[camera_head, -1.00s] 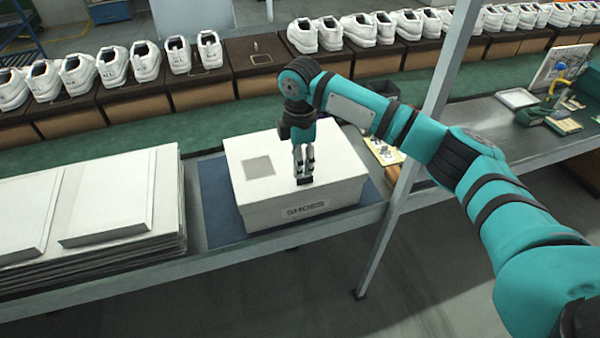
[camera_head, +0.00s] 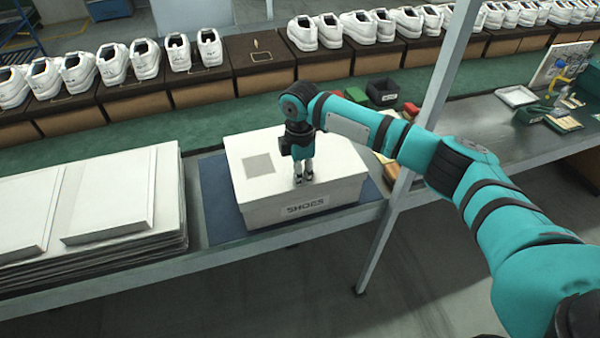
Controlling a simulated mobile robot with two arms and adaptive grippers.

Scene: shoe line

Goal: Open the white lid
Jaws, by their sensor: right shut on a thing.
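A white shoe box marked SHOES (camera_head: 305,207) stands on a dark blue mat (camera_head: 222,220) on the workbench. Its white lid (camera_head: 335,158) lies flat on top, with a grey square near its back left. My right gripper (camera_head: 303,178) points down at the lid's front edge, near the middle, and is shut on the lid there. The fingertips are small and the exact grip is hard to make out. I see no clear gap between lid and box. My left gripper is not in view.
Stacked flat white box pieces (camera_head: 110,205) lie left of the mat. A row of white shoes on brown boxes (camera_head: 205,95) stands behind. A slanted grey post (camera_head: 400,190) stands right of the box. Small bins (camera_head: 382,91) sit behind my arm.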

